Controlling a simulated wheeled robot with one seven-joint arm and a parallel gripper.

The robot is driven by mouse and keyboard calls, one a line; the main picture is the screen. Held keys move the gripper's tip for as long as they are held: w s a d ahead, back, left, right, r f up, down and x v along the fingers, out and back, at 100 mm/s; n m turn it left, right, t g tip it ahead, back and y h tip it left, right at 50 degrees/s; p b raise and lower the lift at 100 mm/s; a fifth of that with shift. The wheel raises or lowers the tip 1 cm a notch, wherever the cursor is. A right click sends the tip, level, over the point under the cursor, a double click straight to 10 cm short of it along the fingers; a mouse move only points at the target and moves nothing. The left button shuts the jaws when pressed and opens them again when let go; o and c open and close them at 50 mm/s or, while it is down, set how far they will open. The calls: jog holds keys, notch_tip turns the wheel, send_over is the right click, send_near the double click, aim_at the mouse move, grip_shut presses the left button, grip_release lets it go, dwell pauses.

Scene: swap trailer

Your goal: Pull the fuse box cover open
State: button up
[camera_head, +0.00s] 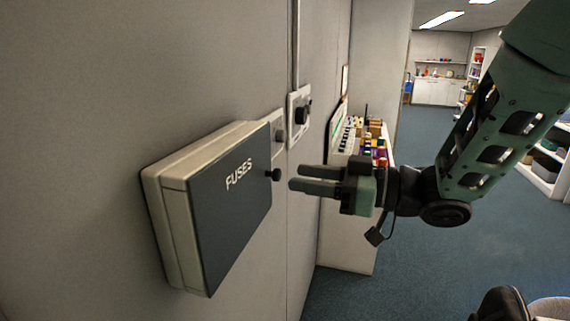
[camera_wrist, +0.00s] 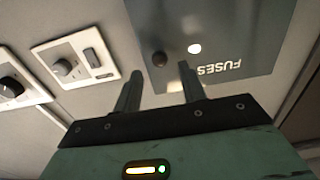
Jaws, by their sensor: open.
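The fuse box (camera_head: 168,205) is a beige box on the wall at the left of the head view. Its dark grey cover (camera_head: 232,215) reads "FUSES" and is shut. A small black knob (camera_head: 276,175) stands out from the cover near its right edge. In the wrist view the cover (camera_wrist: 225,30) is at the top right, upside down, and the knob (camera_wrist: 159,59) lies ahead, between the lines of the two fingers. My gripper (camera_head: 292,180) is open and empty, fingertips pointing at the knob and a little short of it. The fingers (camera_wrist: 160,85) also show in the wrist view.
A switch plate with a grey dial (camera_wrist: 62,67) and a plate with a black knob (camera_head: 302,112) are on the wall just right of the box. A counter with several small items (camera_head: 376,145) stands farther along the wall. The blue floor (camera_head: 425,270) at the right is mostly clear.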

aim_at(280, 174)
jog(key=shift+p+x, duration=0.55)
jog(key=shift+x, duration=1.75)
grip_shut()
jog(key=shift+d, duration=0.1)
